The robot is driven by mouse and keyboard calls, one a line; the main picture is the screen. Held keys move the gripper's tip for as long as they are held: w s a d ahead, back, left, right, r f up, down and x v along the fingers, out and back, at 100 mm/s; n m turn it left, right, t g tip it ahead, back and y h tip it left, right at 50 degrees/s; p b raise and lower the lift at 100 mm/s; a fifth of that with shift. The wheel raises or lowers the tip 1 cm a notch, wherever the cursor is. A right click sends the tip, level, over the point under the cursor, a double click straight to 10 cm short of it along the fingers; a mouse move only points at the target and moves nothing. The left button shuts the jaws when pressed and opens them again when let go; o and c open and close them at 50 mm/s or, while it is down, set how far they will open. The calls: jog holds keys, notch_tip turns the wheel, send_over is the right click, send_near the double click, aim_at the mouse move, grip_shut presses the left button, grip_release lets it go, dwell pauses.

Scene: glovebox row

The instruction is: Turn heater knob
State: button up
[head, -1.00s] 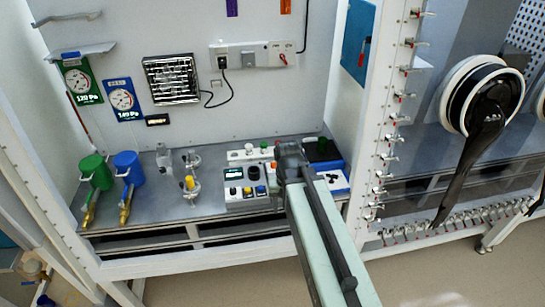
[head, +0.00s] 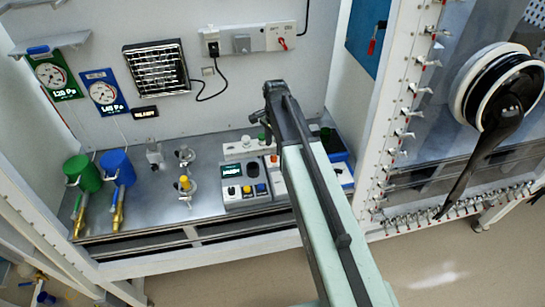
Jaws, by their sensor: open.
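A grey control box (head: 230,205) with a small green-lit display sits on the bench. On its face are a black knob (head: 232,190), a blue knob (head: 247,190), a yellow knob (head: 261,188) and a larger dark round part (head: 253,169). No label is readable, so I cannot tell which one is the heater knob. My gripper (head: 268,92) is open and empty. In the picture it shows above and to the right of the control box, apart from it. My arm covers the area right of the box.
Left of the box stand a yellow-topped valve (head: 184,184), a blue cup (head: 118,167) and a green cup (head: 82,174). Behind is a wall with a grille (head: 156,69) and a socket strip (head: 255,38). A white frame post (head: 388,110) stands at right.

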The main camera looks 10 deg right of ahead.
aim_at(274, 157)
notch_tip(274, 157, down, 6)
jog(key=b, duration=0.4)
jog(key=shift+a+b, duration=0.1)
jog(key=shift+b, duration=0.2)
jog(key=shift+r, duration=0.15)
grip_shut()
